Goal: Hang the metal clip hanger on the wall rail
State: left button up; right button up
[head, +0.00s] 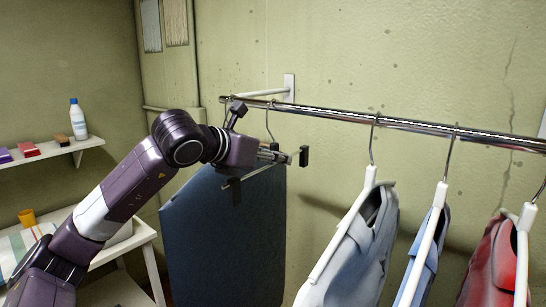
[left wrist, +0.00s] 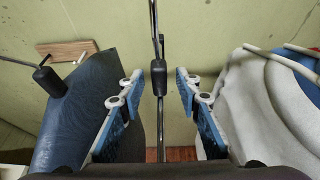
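The metal clip hanger (head: 267,169) is at the left end of the wall rail (head: 405,123). Its thin hook rises to the rail and appears to loop over it. A black clip (head: 304,156) shows at its right end. My left gripper (head: 290,156) is at the hanger's middle, just below the rail. In the left wrist view, the open left gripper (left wrist: 158,92) has blue-padded fingers on both sides of the hanger's black centre sleeve (left wrist: 158,75), with gaps on both sides. The hook's contact with the rail is too small to confirm. My right gripper is out of view.
White hangers with a grey shirt (head: 352,250), a blue shirt (head: 424,257) and a red garment (head: 490,270) hang to the right. A dark blue panel (head: 225,235) stands below the gripper. A shelf (head: 50,152) with a bottle (head: 78,119) is at the left.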

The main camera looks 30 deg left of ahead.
pick_arm(q)
jog(key=shift+s, duration=0.1)
jog(key=v, duration=0.6)
jog(key=shift+s+a+r, duration=0.2)
jog(key=shift+s+a, duration=0.05)
jog(key=shift+s, duration=0.4)
jog(key=shift+d+r+v, duration=0.1)
jog(key=shift+d+v, duration=0.05)
jog(key=shift+v, duration=0.6)
jog(key=shift+d+r+v, duration=0.1)
jog(key=shift+d+v, duration=0.05)
jog(key=shift+v, duration=0.65)
jog(key=shift+s+a+r, duration=0.15)
jog(key=shift+s+r, duration=0.05)
jog(key=shift+s, duration=0.4)
